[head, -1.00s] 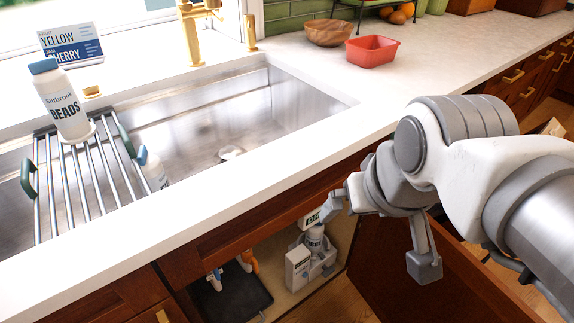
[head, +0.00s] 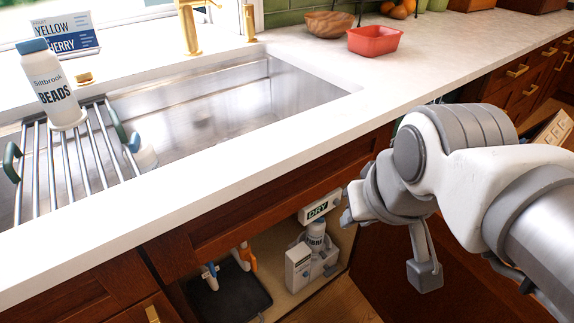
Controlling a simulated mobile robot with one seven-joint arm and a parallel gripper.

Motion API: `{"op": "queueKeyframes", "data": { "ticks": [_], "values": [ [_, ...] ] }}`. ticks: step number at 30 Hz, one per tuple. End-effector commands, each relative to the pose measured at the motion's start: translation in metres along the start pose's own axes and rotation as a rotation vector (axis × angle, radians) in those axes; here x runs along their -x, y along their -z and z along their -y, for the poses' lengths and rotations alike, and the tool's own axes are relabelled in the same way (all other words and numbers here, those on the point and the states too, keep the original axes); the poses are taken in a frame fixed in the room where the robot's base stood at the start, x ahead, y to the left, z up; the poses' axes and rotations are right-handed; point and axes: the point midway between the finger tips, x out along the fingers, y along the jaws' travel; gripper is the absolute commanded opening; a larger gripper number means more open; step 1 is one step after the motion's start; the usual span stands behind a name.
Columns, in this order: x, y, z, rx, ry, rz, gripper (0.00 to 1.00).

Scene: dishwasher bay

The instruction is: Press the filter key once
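I cannot make out a key marked filter. A white panel with a dark display reading "DRY" (head: 318,207) sits under the counter's front, at the top of the open cabinet. A panel with several pale square keys (head: 553,131) shows at the far right, partly behind my arm; its labels are too small to read. My gripper (head: 347,217) is just right of the "DRY" panel, in front of the cabinet opening. Its fingers are small and partly hidden by the wrist, so I cannot see whether they are open or touching anything.
A white and grey unit (head: 301,262) and a black tray (head: 228,298) stand inside the cabinet. The open cabinet door (head: 385,265) is below my arm. Above are the counter edge, the steel sink (head: 215,110), a rack (head: 65,165) with a BEADS bottle (head: 50,85), and a red tub (head: 373,41).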

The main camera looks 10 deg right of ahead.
Motion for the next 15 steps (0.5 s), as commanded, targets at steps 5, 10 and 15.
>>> {"op": "queueKeyframes", "data": {
  "ticks": [5,10,15],
  "values": [
    [-0.0003,-0.0002,0.0000,0.000,0.000,0.000,0.00],
    [-0.0003,-0.0002,0.0000,0.000,0.000,0.000,0.00],
    [-0.0003,-0.0002,0.0000,0.000,0.000,0.000,0.00]
  ]
}}
